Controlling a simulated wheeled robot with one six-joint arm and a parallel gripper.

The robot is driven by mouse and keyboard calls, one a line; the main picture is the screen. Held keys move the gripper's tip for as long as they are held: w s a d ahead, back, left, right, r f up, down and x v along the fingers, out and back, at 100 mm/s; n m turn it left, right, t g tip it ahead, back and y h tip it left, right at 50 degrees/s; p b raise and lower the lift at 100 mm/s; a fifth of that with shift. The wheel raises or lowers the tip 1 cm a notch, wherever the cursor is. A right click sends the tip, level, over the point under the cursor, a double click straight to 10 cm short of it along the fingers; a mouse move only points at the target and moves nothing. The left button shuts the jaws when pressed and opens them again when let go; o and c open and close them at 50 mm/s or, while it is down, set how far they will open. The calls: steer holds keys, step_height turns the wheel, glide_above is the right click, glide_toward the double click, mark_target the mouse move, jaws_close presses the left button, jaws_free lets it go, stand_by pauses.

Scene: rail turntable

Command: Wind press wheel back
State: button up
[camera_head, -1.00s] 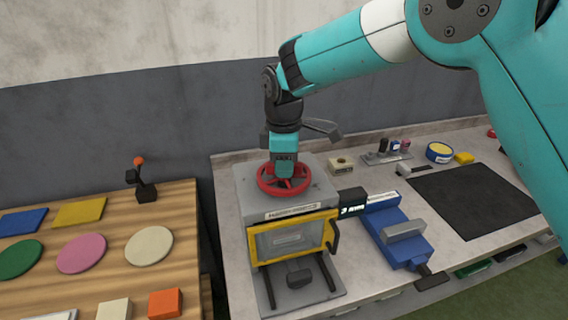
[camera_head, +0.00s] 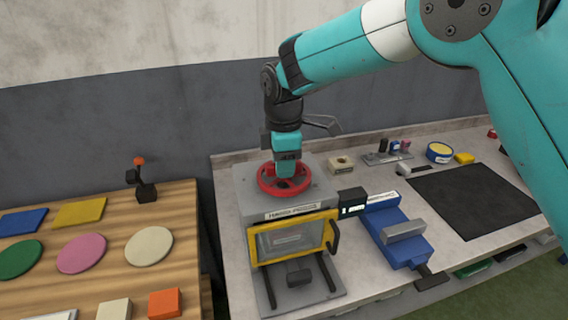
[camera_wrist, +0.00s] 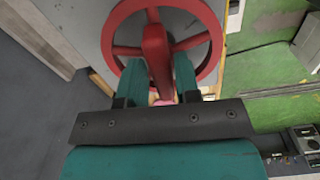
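The red press wheel (camera_head: 284,191) lies flat on top of the grey press (camera_head: 243,190), which has a yellow-framed front window (camera_head: 293,239) with a black handle. My gripper (camera_head: 287,174) points straight down over the middle of the wheel. In the wrist view the wheel's rim and spokes (camera_wrist: 213,52) show. My gripper's teal fingers (camera_wrist: 160,72) stand on both sides of a raised red bar across the wheel and appear to touch it. The fingertips' lower contact is partly hidden by the bar.
A blue vise-like device (camera_head: 396,236) and a small display (camera_head: 352,210) stand right of the press. A black mat (camera_head: 472,199) lies farther right. A wooden table (camera_head: 190,235) with coloured discs and blocks is at left, across a gap.

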steer(key=shift+o, duration=0.9)
steer(key=shift+f, duration=0.1)
step_height(320, 180, up, 18)
steer(key=b, duration=0.3)
steer(key=shift+f, duration=0.25)
steer(key=s+d+f+m+y+b, duration=0.1)
steer(key=s+d+f+m, duration=0.15)
steer(key=s+d, duration=0.25)
steer(key=s+d+f+m+b, duration=0.1)
steer(key=s+d+m, duration=0.3)
steer(key=s+d, duration=0.15)
steer(key=s+d+f+m+y, duration=0.1)
steer(key=s+d+f+m, duration=0.1)
steer(key=s, duration=0.7)
steer(key=s+d+f+m+y, duration=0.2)
steer(key=s+f+m, duration=0.2)
steer(key=s+f, duration=0.2)
steer(key=s, duration=0.2)
steer(key=shift+s+d+f+b, duration=0.25)
steer(key=shift+s+f+b, duration=0.05)
steer(key=shift+s+f, duration=0.1)
steer(key=shift+m, duration=0.25)
